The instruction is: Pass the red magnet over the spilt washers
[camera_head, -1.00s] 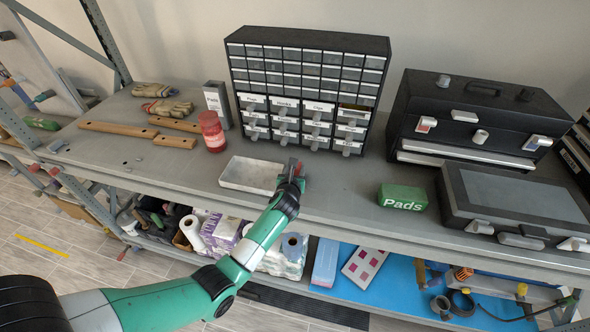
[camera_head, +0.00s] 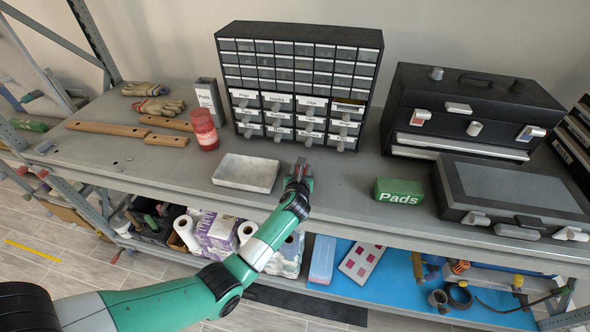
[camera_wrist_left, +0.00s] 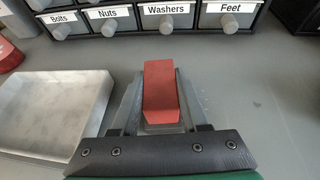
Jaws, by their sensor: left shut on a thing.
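The red magnet (camera_wrist_left: 160,85), a red block, is held between the fingers of my left gripper (camera_wrist_left: 155,100) in the left wrist view. In the head view the left gripper (camera_head: 301,168) is over the shelf top, just right of a shallow pale tray (camera_head: 245,181). The tray also shows at the left of the wrist view (camera_wrist_left: 50,115) and looks empty. A few small flat grey pieces (camera_head: 115,166) lie on the shelf at left; I cannot tell whether they are washers. My right gripper is not in view.
A drawer cabinet (camera_head: 298,88) with labelled drawers, one marked Washers (camera_wrist_left: 166,10), stands behind. A red jar (camera_head: 203,130) is left of it, wooden handles (camera_head: 108,129) farther left. A green Pads box (camera_head: 399,191) and black cases (camera_head: 470,118) are at right.

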